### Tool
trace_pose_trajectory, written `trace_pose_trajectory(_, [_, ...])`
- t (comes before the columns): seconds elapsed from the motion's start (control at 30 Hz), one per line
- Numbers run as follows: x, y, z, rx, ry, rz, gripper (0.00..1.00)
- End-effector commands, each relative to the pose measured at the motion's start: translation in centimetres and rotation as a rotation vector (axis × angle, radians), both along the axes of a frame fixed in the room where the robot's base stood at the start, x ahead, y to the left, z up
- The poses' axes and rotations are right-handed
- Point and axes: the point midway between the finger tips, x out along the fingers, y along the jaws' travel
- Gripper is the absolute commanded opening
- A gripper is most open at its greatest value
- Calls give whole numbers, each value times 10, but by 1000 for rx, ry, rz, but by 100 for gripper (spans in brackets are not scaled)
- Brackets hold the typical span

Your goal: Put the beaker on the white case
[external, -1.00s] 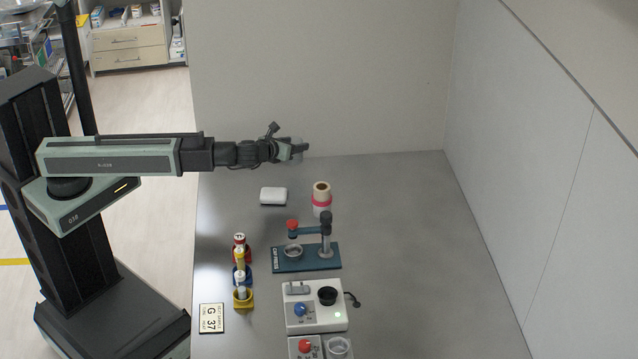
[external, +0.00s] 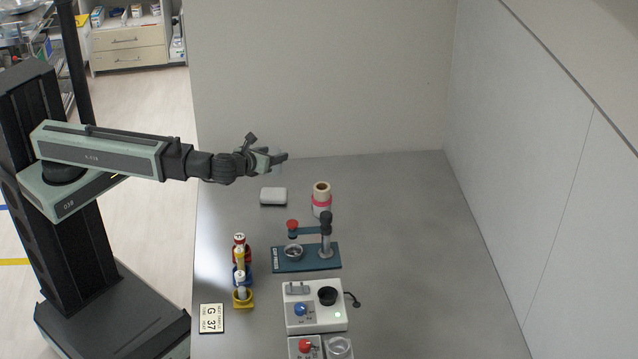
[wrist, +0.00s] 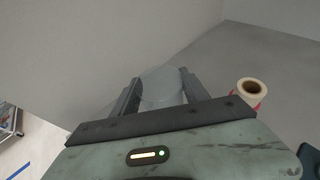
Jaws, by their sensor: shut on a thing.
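My gripper (external: 278,158) is above the far left part of the table in the external view. In the wrist view my gripper (wrist: 158,92) is shut on the beaker (wrist: 161,84), a clear see-through vessel between the two fingers. The beaker is hard to make out in the external view. The white case (external: 273,196) is a small rounded white block lying on the table, just below my gripper in the picture. The case does not show in the wrist view.
Nearer are a teal cap press (external: 306,262), bottles in a rack (external: 241,270) and a white device (external: 314,313). The table's right side is clear.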

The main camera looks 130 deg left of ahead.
Motion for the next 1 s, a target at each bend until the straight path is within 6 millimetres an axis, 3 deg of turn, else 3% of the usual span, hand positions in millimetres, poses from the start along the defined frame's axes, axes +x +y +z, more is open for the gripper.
trace_pose_trajectory(0.03, [0,0,-15,0,0,0,14])
trace_pose_trajectory(0.13, [0,0,-34,0,0,0,14])
trace_pose_trajectory(0.37, [0,0,-42,0,0,0,14])
trace_pose_trajectory(0.6, [0,0,-80,0,0,0,14])
trace_pose_trajectory(0.97, [0,0,-79,0,0,0,14])
trace_pose_trajectory(1.0, [0,0,-79,0,0,0,58])
